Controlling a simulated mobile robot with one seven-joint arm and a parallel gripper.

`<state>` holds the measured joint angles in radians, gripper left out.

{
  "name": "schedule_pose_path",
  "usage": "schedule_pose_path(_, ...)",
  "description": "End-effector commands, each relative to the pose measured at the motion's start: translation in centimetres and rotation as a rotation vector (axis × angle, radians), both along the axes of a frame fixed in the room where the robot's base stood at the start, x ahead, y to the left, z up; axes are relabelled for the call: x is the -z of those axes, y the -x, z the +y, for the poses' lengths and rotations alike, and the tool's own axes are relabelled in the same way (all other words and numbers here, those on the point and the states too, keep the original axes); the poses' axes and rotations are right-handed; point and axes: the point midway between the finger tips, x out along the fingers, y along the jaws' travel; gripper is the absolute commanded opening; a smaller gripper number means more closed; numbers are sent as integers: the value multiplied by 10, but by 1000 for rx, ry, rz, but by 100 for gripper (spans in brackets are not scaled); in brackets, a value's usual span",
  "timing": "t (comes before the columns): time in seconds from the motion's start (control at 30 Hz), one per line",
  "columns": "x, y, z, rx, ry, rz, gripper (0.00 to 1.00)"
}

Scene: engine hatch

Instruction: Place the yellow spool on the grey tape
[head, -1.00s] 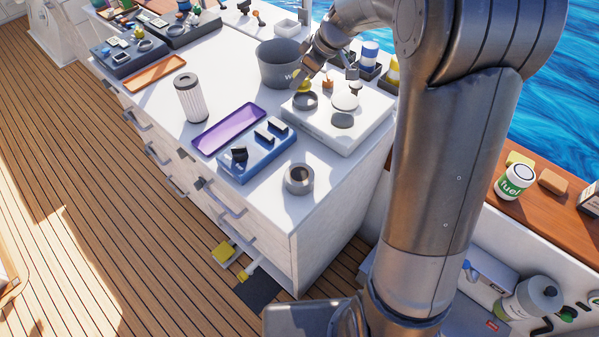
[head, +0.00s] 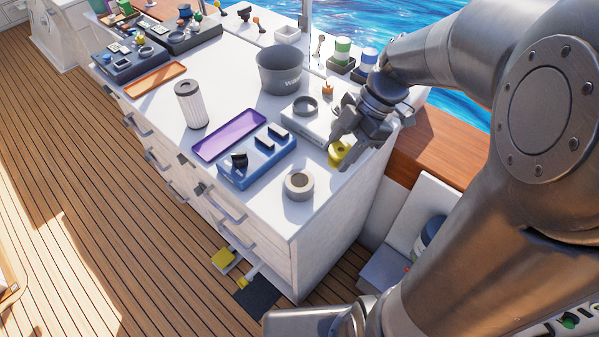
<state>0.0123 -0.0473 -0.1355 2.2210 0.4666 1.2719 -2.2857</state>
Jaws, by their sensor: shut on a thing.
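The yellow spool (head: 338,153) is in my gripper (head: 346,146), which is shut on it. The spool is over the right part of the counter, near the front right corner of the white tray block. The grey tape (head: 299,185) is a ring lying flat on the counter near its front corner, with its hole showing. My gripper and the spool are to the right of and behind the tape, apart from it. The gripper's fingers hide part of the spool, and how high it is above the counter is hard to tell.
A blue tray (head: 257,160) with black pieces and a purple tray (head: 229,135) lie left of the tape. A grey bucket (head: 281,73), a white filter cylinder (head: 191,104) and a white block (head: 307,117) with a dark ring stand farther back. Bare counter surrounds the tape.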

Motion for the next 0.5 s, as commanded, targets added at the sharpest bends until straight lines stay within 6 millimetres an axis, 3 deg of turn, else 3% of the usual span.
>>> schedule_pose_path(0.1, 18, -7, 28, -5, 0, 3, 22)
schedule_pose_path(0.3, 41, -17, 67, -2, 0, 4, 22)
schedule_pose_path(0.5, 51, -21, 81, 0, 0, 1, 21)
